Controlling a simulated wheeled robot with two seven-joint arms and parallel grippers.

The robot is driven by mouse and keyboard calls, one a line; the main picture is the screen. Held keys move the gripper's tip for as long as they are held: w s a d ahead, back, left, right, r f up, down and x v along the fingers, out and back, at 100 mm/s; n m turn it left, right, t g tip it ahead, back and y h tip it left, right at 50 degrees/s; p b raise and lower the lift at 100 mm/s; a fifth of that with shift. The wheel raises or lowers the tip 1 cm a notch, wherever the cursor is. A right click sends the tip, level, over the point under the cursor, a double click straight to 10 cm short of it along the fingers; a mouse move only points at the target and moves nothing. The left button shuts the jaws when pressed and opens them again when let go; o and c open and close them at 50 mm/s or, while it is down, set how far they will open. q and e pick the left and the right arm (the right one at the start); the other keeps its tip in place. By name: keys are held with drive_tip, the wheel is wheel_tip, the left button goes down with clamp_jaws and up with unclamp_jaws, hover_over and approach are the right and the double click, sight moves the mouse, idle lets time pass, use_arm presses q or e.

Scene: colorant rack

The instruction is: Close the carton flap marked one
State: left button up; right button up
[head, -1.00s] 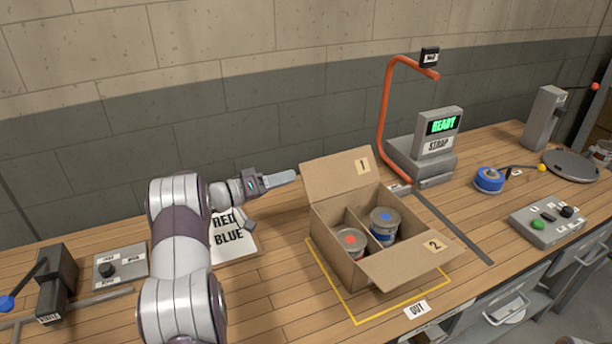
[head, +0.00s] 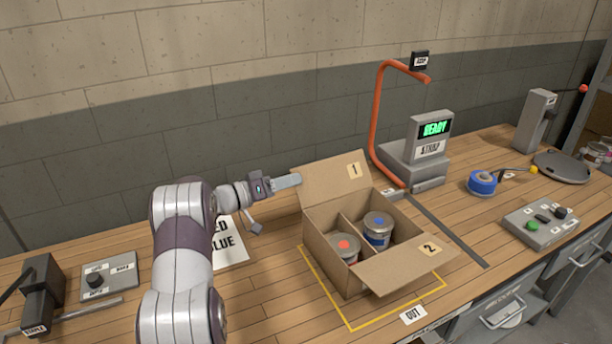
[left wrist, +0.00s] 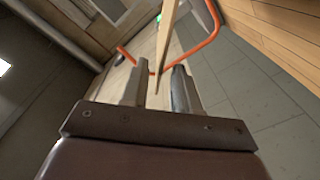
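The open carton (head: 325,239) stands on the bench with flap one (head: 330,182) raised at its back and flap two (head: 409,264) folded outward at the front. Flap one carries a tan label "1". My left gripper (head: 291,181) is at the left edge of flap one, with its fingertips overlapping that edge in the head view. In the left wrist view its two fingers (left wrist: 158,88) are apart, and a thin tan strip, seemingly flap one edge-on (left wrist: 166,45), shows between them. Contact cannot be told. My right gripper is out of view.
A strap machine (head: 430,150) with an orange arch (head: 376,120) stands behind right. A paper sign (head: 233,250) lies left of the carton. Blue tape (head: 481,183) lies right.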

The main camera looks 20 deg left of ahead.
sight(310, 174)
use_arm(q)
drive_tip(key=x, duration=0.6)
drive_tip(key=shift+w, duration=0.1)
clamp_jaws()
idle(1.1)
